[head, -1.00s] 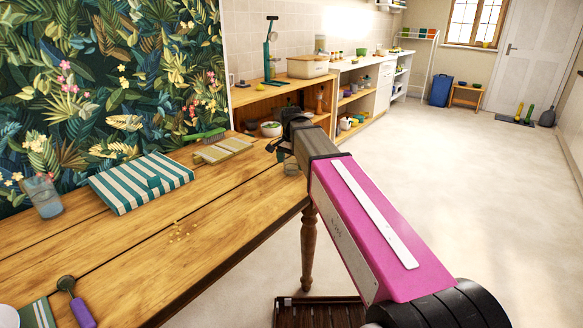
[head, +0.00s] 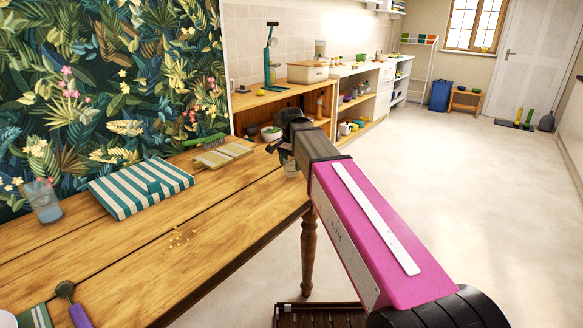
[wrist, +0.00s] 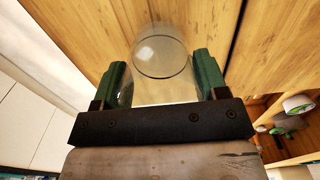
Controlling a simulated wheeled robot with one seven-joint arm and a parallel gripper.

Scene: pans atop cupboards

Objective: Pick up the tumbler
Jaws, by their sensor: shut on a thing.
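The tumbler is a clear glass (wrist: 162,58) between the two green fingers of my gripper (wrist: 161,80) in the wrist view. The fingers press on its sides, and its round rim or base shows against the wood behind it. In the head view my gripper (head: 281,150) is at the far right end of the wooden table, partly hidden by my own arm. A small part of the tumbler (head: 291,169) shows just below it. I cannot tell whether the glass touches the table.
A wooden shelf unit (head: 300,98) stands beyond. Open floor (head: 450,190) lies to the right.

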